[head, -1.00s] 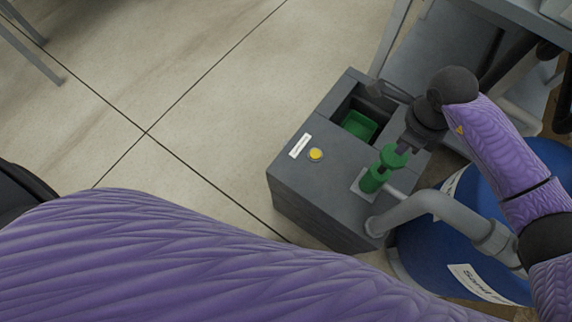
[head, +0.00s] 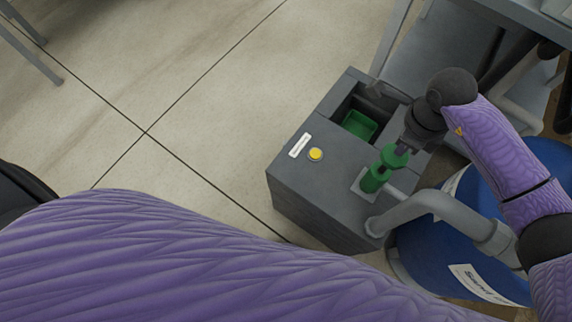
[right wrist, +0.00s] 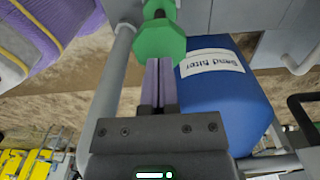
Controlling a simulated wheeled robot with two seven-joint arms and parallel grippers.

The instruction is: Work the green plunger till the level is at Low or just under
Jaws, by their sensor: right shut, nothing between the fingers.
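The green plunger (head: 377,175) stands on the top of a dark grey box, with a wide green head at its upper end. My right gripper (head: 402,148) is at that head, coming from the upper right. In the right wrist view, its two fingers (right wrist: 158,66) are shut together with nothing between them. Their tips reach the near edge of the green head (right wrist: 158,42); whether they press on it I cannot tell. The dark grey box (head: 320,185) has an open recess with a green part (head: 359,125) inside. No level mark is readable. My left gripper is not in view.
A yellow button (head: 315,154) and a small white label (head: 299,145) are on the box top. A grey pipe (head: 430,205) bends beside the plunger. The blue sand filter tank (head: 430,265) stands at the right. The floor left of the box is clear.

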